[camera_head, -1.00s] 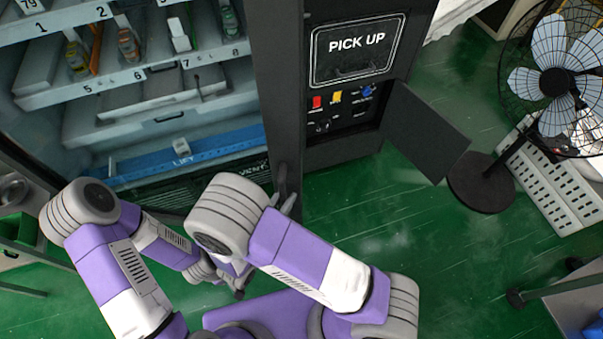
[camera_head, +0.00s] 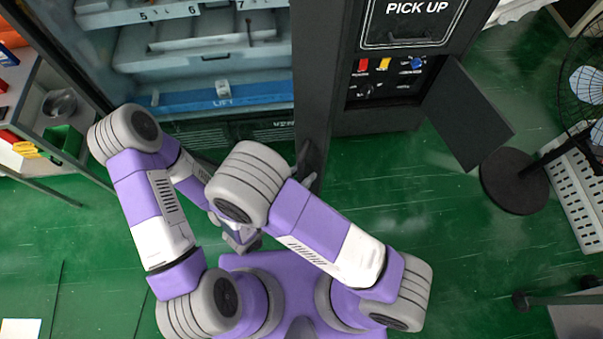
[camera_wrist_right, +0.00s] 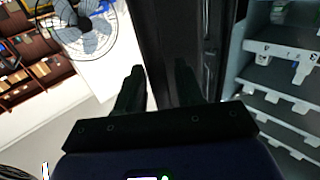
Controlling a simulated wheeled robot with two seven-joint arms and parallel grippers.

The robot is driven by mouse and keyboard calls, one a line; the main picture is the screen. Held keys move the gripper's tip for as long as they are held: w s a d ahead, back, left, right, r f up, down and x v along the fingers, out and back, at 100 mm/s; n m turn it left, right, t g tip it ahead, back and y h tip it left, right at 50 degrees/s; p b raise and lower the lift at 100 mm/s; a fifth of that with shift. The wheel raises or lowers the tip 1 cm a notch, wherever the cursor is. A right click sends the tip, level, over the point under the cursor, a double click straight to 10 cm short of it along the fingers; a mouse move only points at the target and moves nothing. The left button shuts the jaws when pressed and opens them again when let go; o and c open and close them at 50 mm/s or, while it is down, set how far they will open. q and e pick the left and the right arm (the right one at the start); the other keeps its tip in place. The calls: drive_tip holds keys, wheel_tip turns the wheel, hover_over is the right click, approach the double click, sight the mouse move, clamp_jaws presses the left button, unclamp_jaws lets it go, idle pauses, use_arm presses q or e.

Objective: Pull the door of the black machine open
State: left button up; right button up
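The black machine (camera_head: 385,120) stands ahead of me, with shelves behind its glass door. The door's dark frame (camera_head: 318,80) runs down the middle of the head view. My right gripper (camera_head: 304,172) is at the dark door handle (camera_head: 312,155), low on this frame, and appears closed around it. In the right wrist view its fingers (camera_wrist_right: 158,92) stand a little apart against the dark door edge; the grip itself is hard to see. My left gripper (camera_head: 240,238) is low, below my right arm, partly hidden and away from the door; its fingers are unclear.
A small black flap (camera_head: 466,115) stands open below the PICK UP panel (camera_head: 415,12). A fan (camera_head: 515,180) stands on the right, and a table with a green bin (camera_head: 62,142) is at the left. The green floor around my base is mostly clear.

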sight(298, 161)
wheel_tip(298, 161, up, 10)
drive_tip(key=p, duration=0.4)
idle(0.3)
drive_tip(key=shift+a, duration=0.1)
